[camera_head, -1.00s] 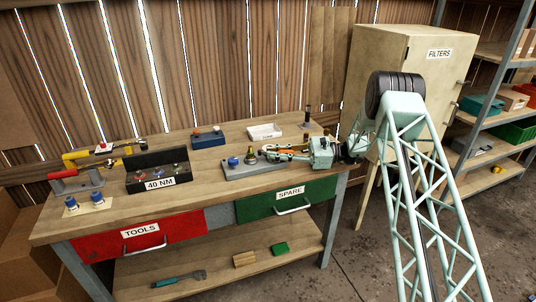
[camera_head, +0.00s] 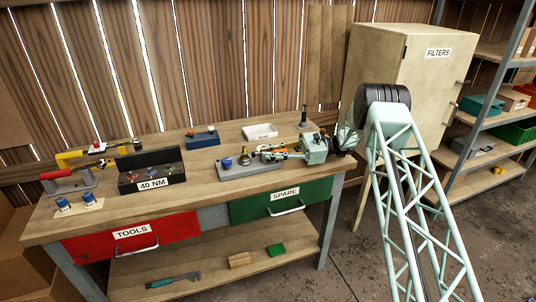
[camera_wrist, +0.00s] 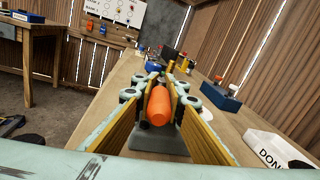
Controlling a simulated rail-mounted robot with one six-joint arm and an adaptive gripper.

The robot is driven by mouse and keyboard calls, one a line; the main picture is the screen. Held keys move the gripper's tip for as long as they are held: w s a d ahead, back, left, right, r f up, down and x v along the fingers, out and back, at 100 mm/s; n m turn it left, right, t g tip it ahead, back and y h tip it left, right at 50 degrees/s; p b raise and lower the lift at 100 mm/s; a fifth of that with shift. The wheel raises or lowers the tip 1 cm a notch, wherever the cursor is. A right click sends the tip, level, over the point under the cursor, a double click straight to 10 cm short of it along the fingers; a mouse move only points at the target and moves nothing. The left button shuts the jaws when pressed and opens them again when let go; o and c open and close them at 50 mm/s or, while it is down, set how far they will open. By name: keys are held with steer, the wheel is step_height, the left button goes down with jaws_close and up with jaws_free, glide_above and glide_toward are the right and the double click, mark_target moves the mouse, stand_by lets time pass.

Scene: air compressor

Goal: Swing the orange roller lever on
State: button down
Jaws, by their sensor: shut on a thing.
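The orange roller lever (camera_wrist: 159,104) lies between the two finger pads of my gripper (camera_wrist: 158,98) in the wrist view. My gripper is shut on it, a pad along each side. In the head view my gripper (camera_head: 283,153) reaches leftward over the grey base plate (camera_head: 236,171) on the bench, and the fingers hide most of the lever. The grey base also shows under the lever in the wrist view (camera_wrist: 158,142). A blue knob (camera_head: 227,163) and a small brass-coloured post (camera_head: 244,156) stand on the plate left of the fingers.
A white tray (camera_head: 260,131) and a blue block with knobs (camera_head: 202,137) stand behind the plate. A black box marked 40 NM (camera_head: 151,170) is to the left. A dark upright post (camera_head: 304,118) stands behind my gripper. Bare bench lies in front of the plate.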

steer(key=c, duration=2.6)
jaws_free()
steer(key=shift+o, duration=0.2)
steer(key=shift+w+d, duration=0.35)
steer(key=shift+d, duration=1.6)
steer(key=shift+w+d, duration=0.4)
steer(key=shift+d, duration=1.55)
steer(key=shift+w+d, duration=0.35)
steer(key=shift+d, duration=1.6)
steer(key=shift+r, duration=0.15)
